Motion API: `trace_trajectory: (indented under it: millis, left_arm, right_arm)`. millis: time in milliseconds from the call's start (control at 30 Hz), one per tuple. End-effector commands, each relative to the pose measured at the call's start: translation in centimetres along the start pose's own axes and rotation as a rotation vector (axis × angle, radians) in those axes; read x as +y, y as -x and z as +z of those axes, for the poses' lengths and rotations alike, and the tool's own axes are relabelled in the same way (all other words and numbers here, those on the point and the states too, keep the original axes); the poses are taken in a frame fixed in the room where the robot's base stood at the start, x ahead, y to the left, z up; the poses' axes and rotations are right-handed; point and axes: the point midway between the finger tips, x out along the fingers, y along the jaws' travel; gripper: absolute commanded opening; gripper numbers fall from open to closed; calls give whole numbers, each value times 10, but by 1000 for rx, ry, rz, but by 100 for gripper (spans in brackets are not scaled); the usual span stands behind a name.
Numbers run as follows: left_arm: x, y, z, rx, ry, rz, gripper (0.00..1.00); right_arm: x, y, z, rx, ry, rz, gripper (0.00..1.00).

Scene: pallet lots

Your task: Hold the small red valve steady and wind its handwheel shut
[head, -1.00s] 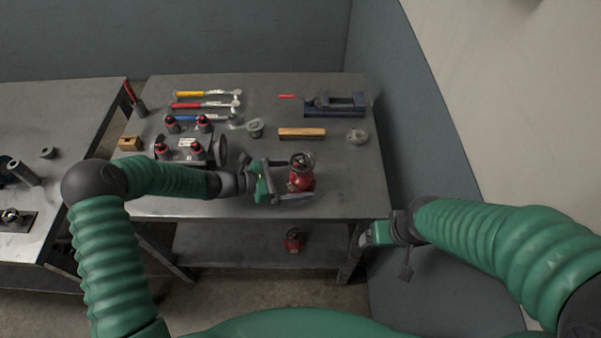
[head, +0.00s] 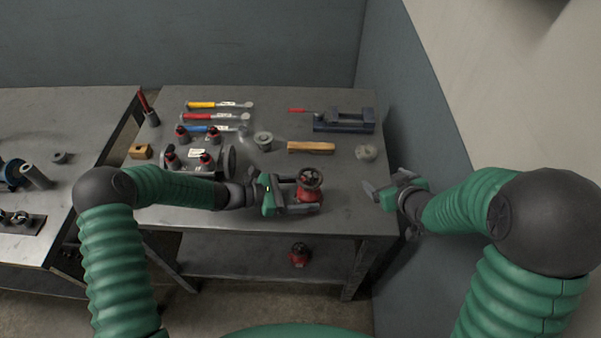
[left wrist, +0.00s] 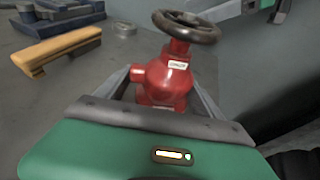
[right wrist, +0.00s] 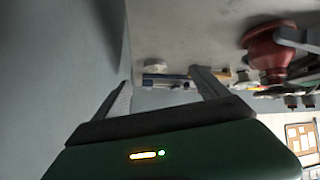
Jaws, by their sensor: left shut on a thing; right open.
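The small red valve (head: 308,191) stands upright near the front edge of the bench, with its dark handwheel (head: 310,178) on top. In the left wrist view the red valve body (left wrist: 163,82) sits between my fingers, and the handwheel (left wrist: 187,26) is clear above them. My left gripper (head: 298,196) is shut on the valve body from the left. My right gripper (head: 385,186) is open and empty, to the right of the valve beyond the bench's right edge. In the right wrist view the valve (right wrist: 275,58) is at the upper right, outside the open fingers.
A wooden block (head: 311,147), a grey disc (head: 366,152) and a dark blue vise (head: 344,121) lie behind the valve. Hammers and red-topped fittings crowd the left. Another red valve (head: 298,254) is on the lower shelf. A wall stands close on the right.

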Motion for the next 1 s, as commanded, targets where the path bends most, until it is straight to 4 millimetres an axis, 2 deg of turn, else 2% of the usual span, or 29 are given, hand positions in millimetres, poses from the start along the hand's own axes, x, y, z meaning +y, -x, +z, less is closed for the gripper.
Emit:
trace_trajectory:
  millis: [33,100,200,333,400,500,667,1000]
  left_arm:
    - [0,0,0,1,1,1,54]
    - [0,0,0,1,1,2,54]
    - [0,0,0,1,1,2,54]
    - [0,0,0,1,1,2,54]
    - [0,0,0,2,1,2,54]
    - [0,0,0,2,1,2,54]
    - [0,0,0,2,0,2,54]
    - [0,0,0,2,0,1,54]
  right_arm:
    - [-6,-14,-10,82,42,-49,84]
    - [-22,-27,-26,216,99,-146,84]
    - [-53,-30,-38,393,152,-322,84]
    - [-94,-14,-35,566,163,-571,84]
    - [-108,-1,-30,627,150,-682,84]
    - [-119,14,-24,681,130,-787,84]
    - [-129,19,-27,706,118,-838,84]
    - [-185,-16,-68,707,121,-838,84]
